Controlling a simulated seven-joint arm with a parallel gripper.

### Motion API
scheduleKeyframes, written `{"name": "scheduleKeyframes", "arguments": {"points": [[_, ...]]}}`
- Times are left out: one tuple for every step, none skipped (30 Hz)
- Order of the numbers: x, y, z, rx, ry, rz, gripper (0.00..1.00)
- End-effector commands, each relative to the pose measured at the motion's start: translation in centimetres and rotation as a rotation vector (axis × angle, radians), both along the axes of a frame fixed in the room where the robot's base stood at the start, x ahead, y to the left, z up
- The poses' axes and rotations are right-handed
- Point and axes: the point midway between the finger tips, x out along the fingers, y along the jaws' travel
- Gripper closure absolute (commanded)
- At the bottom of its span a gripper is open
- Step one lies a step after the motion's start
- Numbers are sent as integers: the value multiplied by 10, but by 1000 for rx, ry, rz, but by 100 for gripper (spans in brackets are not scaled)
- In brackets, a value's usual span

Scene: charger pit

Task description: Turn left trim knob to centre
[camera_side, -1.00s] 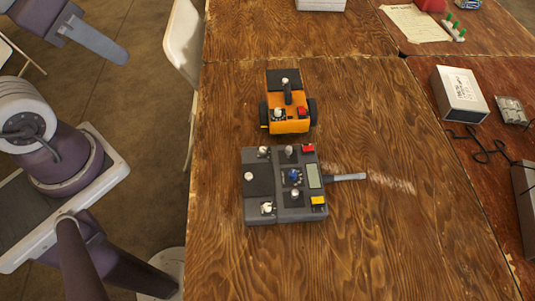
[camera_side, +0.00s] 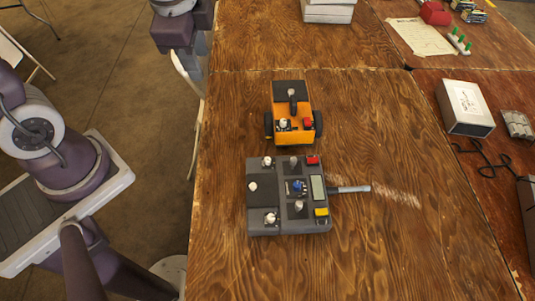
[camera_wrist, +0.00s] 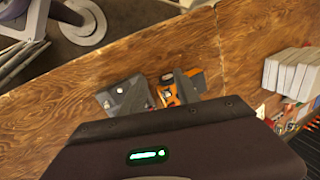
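A grey control box (camera_side: 258,210) lies on the wooden table with its antenna pointing right. It carries several pale knobs or sticks, a blue knob (camera_side: 296,186), a red button and a yellow button. I cannot tell for sure which knob is the left trim knob, or its angle. In the wrist view the box (camera_wrist: 108,100) is partly hidden behind a finger. My gripper (camera_wrist: 161,76) shows two dark fingers apart with nothing held between them. In the side view my arm's end is at the top left by the table edge, away from the box; its fingertips are not clear there.
An orange wheeled vehicle (camera_side: 284,137) stands just behind the control box. White boxes (camera_side: 328,10) are at the back. A white carton (camera_side: 465,107) and black wire pieces (camera_side: 483,152) lie on the right table. The front wood surface is clear.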

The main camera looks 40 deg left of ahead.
Motion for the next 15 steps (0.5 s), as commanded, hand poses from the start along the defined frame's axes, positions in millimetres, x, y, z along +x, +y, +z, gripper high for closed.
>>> {"name": "scheduleKeyframes", "arguments": {"points": [[19,-11,-28,27,80,-152,62],[30,-18,-44,38,120,-250,62],[43,-29,-67,43,167,-380,62],[50,-38,-85,40,200,-472,62],[56,-47,-103,33,228,-559,62],[62,-59,-125,18,258,-665,62],[65,-68,-140,5,276,-734,62],[66,-76,-153,-10,290,-796,62],[68,-86,-169,-29,303,-865,62],[68,-91,-179,-41,310,-906,62],[68,-96,-186,-53,316,-940,62],[68,-101,-194,-63,319,-973,62],[68,-103,-198,-68,321,-990,62],[68,-105,-201,-72,322,-1001,62],[68,-106,-207,-75,323,-1010,62]]}}
